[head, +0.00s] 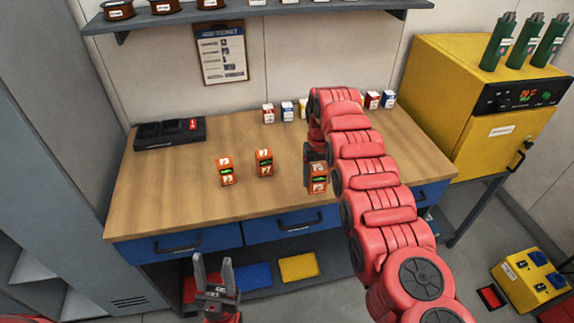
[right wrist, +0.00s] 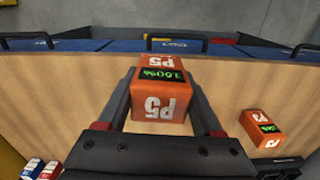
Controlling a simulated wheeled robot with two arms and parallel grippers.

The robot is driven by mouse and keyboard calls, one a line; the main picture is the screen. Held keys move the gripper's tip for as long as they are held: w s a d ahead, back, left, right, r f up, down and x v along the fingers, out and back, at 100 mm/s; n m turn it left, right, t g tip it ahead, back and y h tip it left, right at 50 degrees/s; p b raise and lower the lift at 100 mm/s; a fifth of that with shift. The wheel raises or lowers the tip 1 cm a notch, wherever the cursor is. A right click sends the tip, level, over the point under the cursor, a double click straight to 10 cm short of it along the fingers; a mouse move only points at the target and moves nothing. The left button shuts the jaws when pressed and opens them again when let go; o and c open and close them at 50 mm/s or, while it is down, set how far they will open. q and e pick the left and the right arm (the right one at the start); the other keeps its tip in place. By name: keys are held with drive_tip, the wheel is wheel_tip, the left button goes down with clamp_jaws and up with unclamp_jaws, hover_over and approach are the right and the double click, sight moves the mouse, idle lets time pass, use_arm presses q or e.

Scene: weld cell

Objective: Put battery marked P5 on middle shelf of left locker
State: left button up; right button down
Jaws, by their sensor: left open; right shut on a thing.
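The orange battery marked P5 (right wrist: 160,88) sits between the two fingers of my right gripper (right wrist: 162,100) in the right wrist view, its display lit green. In the head view this battery (head: 318,179) is over the front of the bench, partly hidden by my right gripper (head: 315,162). I cannot tell whether it touches the bench top. My left gripper (head: 214,277) is open and empty, low in front of the bench drawers. A grey locker (head: 45,130) stands at the left edge of the head view; its middle shelf cannot be made out clearly.
A black charger (head: 170,133) lies at the back left. Small boxes (head: 287,111) line the back. A yellow oven (head: 480,110) stands at right.

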drive_tip(key=shift+a, duration=0.2)
drive_tip(key=shift+s+a+f+p, duration=0.15)
drive_tip(key=shift+a+f, duration=0.1)
drive_tip(key=shift+a, duration=0.2)
drive_tip(key=shift+s+a+f+p, duration=0.15)
drive_tip(key=shift+a+f, duration=0.05)
drive_tip(key=shift+a, duration=0.25)
drive_tip(key=shift+a, duration=0.1)
drive_tip(key=shift+s+a+n, duration=0.15)
drive_tip(key=shift+a+n, duration=0.05)
drive_tip(key=shift+n, duration=0.1)
drive_tip(key=shift+f, duration=0.15)
drive_tip(key=shift+s+a+f, duration=0.1)
drive_tip(key=shift+a+f, duration=0.15)
drive_tip(key=shift+a, duration=0.15)
drive_tip(key=shift+a+r, duration=0.1)
